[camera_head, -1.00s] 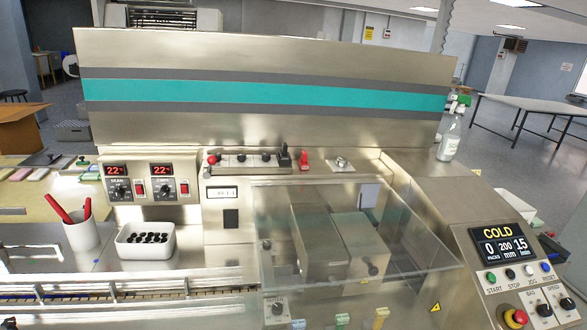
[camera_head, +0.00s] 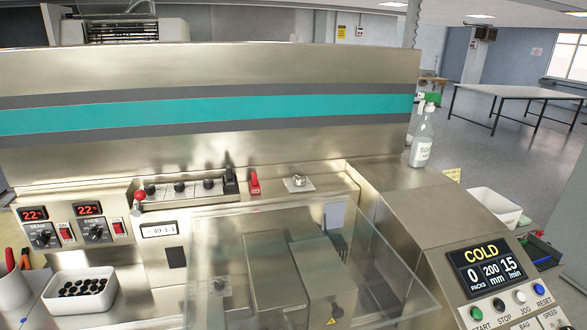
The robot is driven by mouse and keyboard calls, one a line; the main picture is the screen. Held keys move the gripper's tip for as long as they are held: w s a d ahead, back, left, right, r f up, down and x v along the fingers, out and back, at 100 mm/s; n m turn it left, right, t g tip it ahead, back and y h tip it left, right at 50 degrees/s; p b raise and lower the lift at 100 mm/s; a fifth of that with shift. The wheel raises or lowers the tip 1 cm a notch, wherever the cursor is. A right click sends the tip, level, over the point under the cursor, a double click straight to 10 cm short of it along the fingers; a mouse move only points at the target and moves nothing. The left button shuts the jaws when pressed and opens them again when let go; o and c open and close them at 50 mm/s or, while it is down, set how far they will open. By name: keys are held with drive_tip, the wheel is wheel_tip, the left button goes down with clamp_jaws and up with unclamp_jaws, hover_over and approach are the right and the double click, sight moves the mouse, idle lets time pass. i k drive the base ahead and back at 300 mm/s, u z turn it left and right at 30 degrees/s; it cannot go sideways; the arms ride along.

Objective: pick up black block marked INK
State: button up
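I cannot make out a block with the word INK on it in this view. A white tray (camera_head: 80,308) at the lower left holds several small black round pieces (camera_head: 84,287). A small black upright piece (camera_head: 230,181) stands at the right end of the knob row on the machine, left of a red one. A black rectangle (camera_head: 176,257) sits on the machine's front, below a small display; no lettering is readable on it. My gripper is not in view.
A clear cover (camera_head: 370,262) spans the middle of the machine. The control panel (camera_head: 492,270) reading COLD is at the right. A spray bottle (camera_head: 421,140) and a white bin (camera_head: 495,208) stand at the right. A white cup (camera_head: 12,290) with pens is at the left edge.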

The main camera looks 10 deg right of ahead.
sight(229, 178)
drive_tip(key=z, duration=0.25)
drive_tip(key=i, duration=1.35)
drive_tip(key=u, duration=0.55)
